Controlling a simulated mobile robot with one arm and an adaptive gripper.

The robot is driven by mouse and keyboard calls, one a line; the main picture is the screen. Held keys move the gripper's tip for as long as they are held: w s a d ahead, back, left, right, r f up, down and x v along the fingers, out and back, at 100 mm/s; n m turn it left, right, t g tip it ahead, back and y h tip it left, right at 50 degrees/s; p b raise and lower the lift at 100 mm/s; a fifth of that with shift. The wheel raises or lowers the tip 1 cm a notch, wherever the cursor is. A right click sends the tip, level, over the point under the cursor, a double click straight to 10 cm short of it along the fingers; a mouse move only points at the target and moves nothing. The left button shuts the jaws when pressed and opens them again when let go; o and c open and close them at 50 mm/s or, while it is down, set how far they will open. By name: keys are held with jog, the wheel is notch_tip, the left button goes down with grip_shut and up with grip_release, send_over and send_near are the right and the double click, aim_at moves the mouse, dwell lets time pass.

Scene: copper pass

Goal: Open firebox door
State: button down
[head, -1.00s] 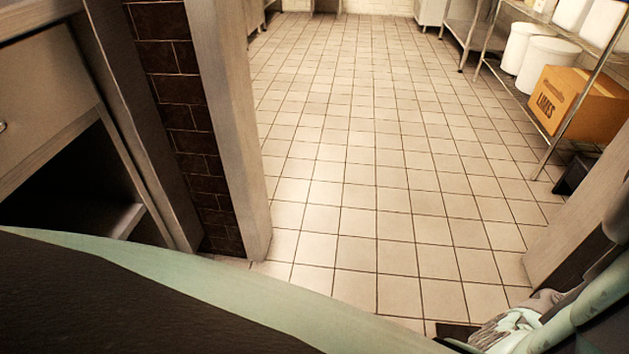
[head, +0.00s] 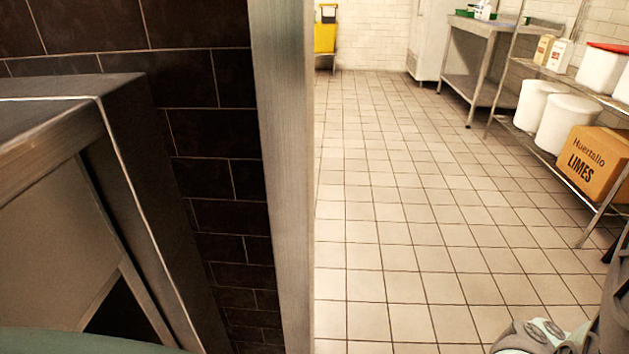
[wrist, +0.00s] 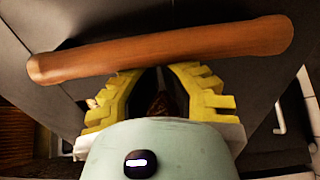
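In the wrist view a thick reddish-brown wooden handle (wrist: 165,48) runs crosswise over the top, its right end slightly higher. Behind it are dark grey flat panels (wrist: 120,22) with seams; I cannot tell which is the firebox door. My gripper (wrist: 157,70) has yellow stepped fingers with a dark gap between the tips. The tips are just below the handle's middle, and the handle is not between them. I cannot tell whether they touch it. The head view shows neither the handle nor my gripper's fingers.
In the head view a steel counter (head: 45,125) stands close at left beside dark brown wall tiles (head: 200,130) and a metal door post (head: 283,180). The tiled floor (head: 400,230) beyond is clear. A shelf at right holds white tubs (head: 566,127) and a limes box (head: 598,165).

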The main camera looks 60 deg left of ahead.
jog(key=w+a, duration=0.4)
jog(key=a, duration=0.4)
jog(key=shift+w+a+f+t+b, duration=0.2)
jog(key=shift+w+f+t+b, duration=0.1)
jog(key=shift+b, duration=0.1)
jog(key=c, duration=1.7)
grip_release()
jog(key=shift+s+d, duration=0.1)
jog(key=shift+d, duration=0.05)
